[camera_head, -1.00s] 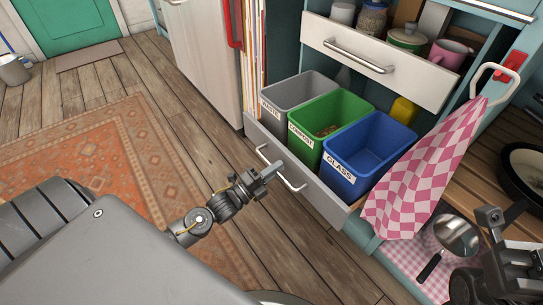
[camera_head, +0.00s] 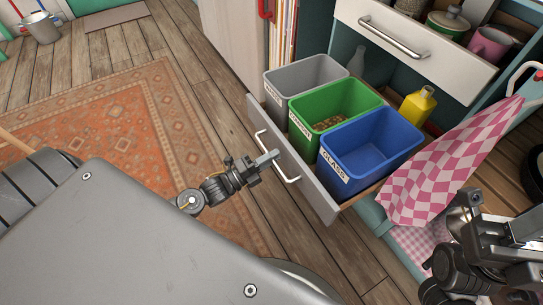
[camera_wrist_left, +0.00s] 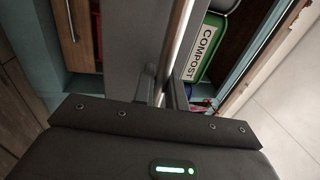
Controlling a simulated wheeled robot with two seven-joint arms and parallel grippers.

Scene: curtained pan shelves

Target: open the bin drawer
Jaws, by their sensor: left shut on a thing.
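The bin drawer (camera_head: 322,203) stands pulled out from the cabinet, with a grey front and a long metal handle (camera_head: 291,179). It holds a grey bin (camera_head: 284,87), a green compost bin (camera_head: 315,133) and a blue glass bin (camera_head: 372,152). My left gripper (camera_head: 274,158) is shut on the handle near its middle. In the left wrist view the handle (camera_wrist_left: 181,35) runs down to between the fingers (camera_wrist_left: 166,95), with the compost label (camera_wrist_left: 200,53) beside it. My right gripper (camera_head: 468,205) is at the lower right, apart from the drawer; its jaw opening is unclear.
An upper drawer (camera_head: 410,50) with its own handle stands out above the bins. A yellow bottle (camera_head: 417,106) stands behind them. A pink checked towel (camera_head: 437,165) hangs at right. Wooden floor and a patterned rug (camera_head: 120,140) lie before the drawer.

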